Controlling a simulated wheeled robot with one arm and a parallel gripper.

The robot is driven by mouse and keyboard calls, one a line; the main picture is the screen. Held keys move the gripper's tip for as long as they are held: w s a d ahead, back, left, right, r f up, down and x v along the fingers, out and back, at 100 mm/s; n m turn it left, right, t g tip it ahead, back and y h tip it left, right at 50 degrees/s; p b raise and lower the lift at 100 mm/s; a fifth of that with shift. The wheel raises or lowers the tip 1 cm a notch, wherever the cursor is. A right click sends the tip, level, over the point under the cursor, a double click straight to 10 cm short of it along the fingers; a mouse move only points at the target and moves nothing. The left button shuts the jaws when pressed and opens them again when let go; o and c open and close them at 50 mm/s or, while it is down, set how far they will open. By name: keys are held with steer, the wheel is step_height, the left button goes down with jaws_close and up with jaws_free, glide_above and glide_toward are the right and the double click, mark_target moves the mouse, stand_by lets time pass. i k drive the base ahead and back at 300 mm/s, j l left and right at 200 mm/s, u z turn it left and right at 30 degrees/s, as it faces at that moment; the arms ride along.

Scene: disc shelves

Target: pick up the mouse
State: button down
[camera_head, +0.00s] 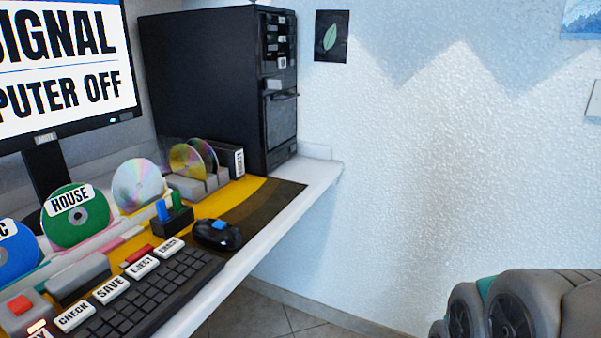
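The mouse (217,236) is black with a blue patch on top. It sits on the desk near the front edge, just beyond the keyboard's far right end. Nothing covers it. Grey parts of my own arm show at the lower right, well apart from the mouse. My gripper's fingertips are not in view, so I cannot see its opening.
The black keyboard (160,292) with large labelled keys lies nearer. A small block holding blue and green sticks (172,223) stands close behind the mouse. Discs in holders, a monitor (65,60) and a black computer tower (205,85) stand behind. Floor right of the desk is open.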

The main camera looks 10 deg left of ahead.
mark_target(227, 239)
steer(key=u, duration=1.25)
